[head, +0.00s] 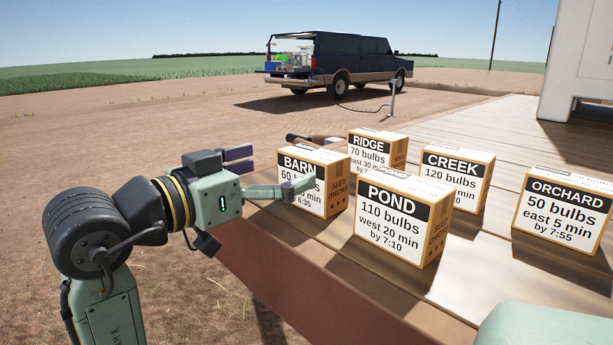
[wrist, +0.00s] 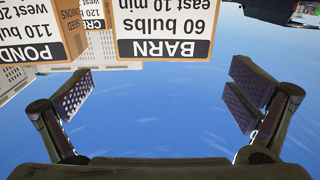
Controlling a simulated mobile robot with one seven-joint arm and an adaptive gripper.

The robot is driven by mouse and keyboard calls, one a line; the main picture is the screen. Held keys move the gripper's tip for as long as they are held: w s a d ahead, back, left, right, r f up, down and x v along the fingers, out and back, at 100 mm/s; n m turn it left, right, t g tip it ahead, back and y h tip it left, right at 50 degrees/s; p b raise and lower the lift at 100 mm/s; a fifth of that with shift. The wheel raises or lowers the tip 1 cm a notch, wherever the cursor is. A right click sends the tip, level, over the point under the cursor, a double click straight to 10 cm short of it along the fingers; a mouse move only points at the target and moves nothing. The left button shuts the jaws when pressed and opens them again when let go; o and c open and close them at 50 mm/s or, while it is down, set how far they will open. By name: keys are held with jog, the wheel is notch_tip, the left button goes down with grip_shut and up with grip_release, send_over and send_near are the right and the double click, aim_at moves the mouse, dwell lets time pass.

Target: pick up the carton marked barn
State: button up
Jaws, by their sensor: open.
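The carton marked barn (head: 329,183) stands on the wooden deck, its label facing my side. In the head view my gripper (head: 262,172) is just left of it, and one finger crosses in front of its label. In the wrist view, which is upside down, the barn carton (wrist: 165,32) shows at the top, beyond the fingertips. My gripper (wrist: 160,100) is open there, with nothing between its fingers. I cannot tell from the head view whether the finger touches the carton.
The pond carton (head: 404,240) stands close to the right of the barn carton. The ridge carton (head: 386,147) is behind it; creek (head: 458,178) and orchard (head: 563,210) are further right. A dark truck (head: 345,60) is parked on the dirt. The deck's left edge is near my arm.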

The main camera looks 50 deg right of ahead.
aim_at(313, 152)
jog(key=d+p, duration=0.2)
jog(key=d, duration=0.6)
jog(key=shift+s+d, duration=0.1)
jog(key=shift+d, duration=0.2)
jog(key=shift+c, duration=0.5)
jog(key=shift+r, duration=0.1)
jog(key=c, duration=1.2)
